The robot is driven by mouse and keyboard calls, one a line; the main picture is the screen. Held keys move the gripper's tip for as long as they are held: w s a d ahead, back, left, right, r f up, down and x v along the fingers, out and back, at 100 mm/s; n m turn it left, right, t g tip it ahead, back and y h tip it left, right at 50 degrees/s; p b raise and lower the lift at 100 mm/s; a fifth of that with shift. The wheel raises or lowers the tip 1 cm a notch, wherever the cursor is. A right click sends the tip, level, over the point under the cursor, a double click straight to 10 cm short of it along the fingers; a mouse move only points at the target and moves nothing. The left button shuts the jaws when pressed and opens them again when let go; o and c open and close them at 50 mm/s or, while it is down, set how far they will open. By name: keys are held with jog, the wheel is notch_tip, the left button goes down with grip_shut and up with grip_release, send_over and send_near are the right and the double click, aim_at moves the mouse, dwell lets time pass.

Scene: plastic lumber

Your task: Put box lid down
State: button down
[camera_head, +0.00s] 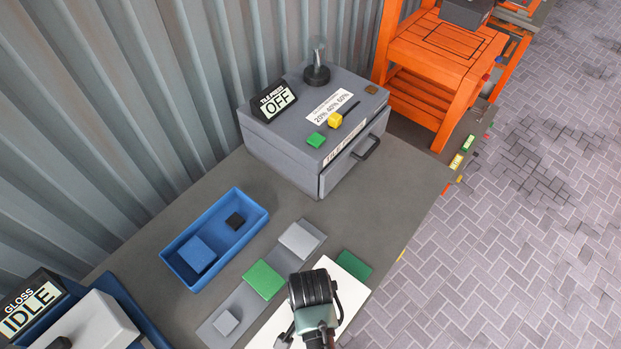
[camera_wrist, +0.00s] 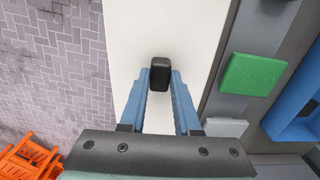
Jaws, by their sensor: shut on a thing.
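The box lid, a flat white panel (camera_head: 352,283) with a black knob, lies under my gripper (camera_head: 313,300) at the front of the table. In the wrist view the white lid (camera_wrist: 125,35) fills the middle, and my gripper's blue fingers (camera_wrist: 160,80) are shut on its black knob (camera_wrist: 160,70). The gripper's wrist hides the knob and the lid's middle in the head view. Whether the lid rests on something or hangs above the table, I cannot tell.
A green block (camera_head: 355,264) shows beyond the lid's far edge. Beside the lid, a grey strip (camera_head: 222,319) carries grey and green tiles (camera_head: 263,280). A blue tray (camera_head: 215,236) holds blue and black pieces. The grey tile press (camera_head: 290,150) reads OFF; a gloss machine (camera_head: 32,310) reads IDLE.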

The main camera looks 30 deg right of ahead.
jog(key=shift+f, duration=0.2)
jog(key=shift+f, duration=0.15)
jog(key=c, duration=0.6)
grip_release()
